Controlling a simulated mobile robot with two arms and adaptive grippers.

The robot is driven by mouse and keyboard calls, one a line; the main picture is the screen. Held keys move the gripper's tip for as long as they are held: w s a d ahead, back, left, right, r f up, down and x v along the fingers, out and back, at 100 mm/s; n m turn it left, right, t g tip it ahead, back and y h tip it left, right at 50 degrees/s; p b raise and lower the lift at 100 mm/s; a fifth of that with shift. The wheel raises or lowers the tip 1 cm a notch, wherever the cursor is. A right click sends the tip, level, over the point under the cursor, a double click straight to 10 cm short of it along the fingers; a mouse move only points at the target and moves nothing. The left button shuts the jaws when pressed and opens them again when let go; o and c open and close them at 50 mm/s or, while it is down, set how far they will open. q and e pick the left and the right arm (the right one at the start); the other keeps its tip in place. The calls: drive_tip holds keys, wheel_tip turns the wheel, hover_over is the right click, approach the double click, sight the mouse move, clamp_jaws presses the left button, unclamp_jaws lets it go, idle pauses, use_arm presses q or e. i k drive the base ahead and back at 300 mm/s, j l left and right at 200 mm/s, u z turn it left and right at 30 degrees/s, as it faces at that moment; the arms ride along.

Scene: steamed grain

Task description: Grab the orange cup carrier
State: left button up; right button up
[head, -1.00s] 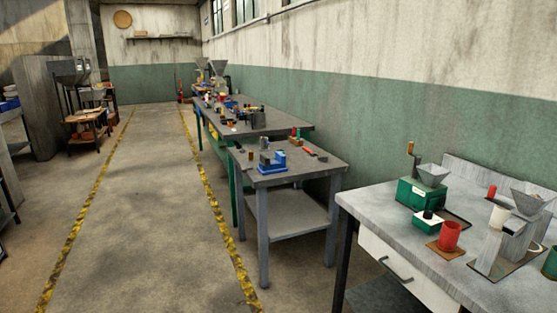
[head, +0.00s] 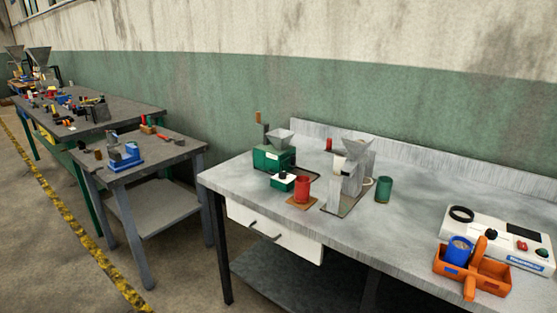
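The orange cup carrier (head: 490,281) sits at the right front of the grey worktable, near its front edge. It is an open tray with an upright handle in the middle. A blue cup (head: 459,250) with something grainy in it stands in its left compartment. The right compartment looks empty. Neither of my grippers shows in the head view.
A white device (head: 510,238) with knobs stands just behind the carrier. A green cup (head: 383,189), a red cup (head: 303,188), a grey grinder (head: 347,178) and a green grinder (head: 273,157) stand further left on the worktable (head: 345,235). Floor is clear at left.

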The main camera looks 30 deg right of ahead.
sight(485, 274)
drive_tip(key=z, duration=2.25)
drive_tip(key=i+j+z, duration=0.15)
drive_tip(key=j+z, duration=0.15)
drive_tip(key=j, duration=0.25)
drive_tip(key=i+j+z, duration=0.1)
drive_tip(key=j+z, duration=0.2)
drive_tip(key=j, duration=0.3)
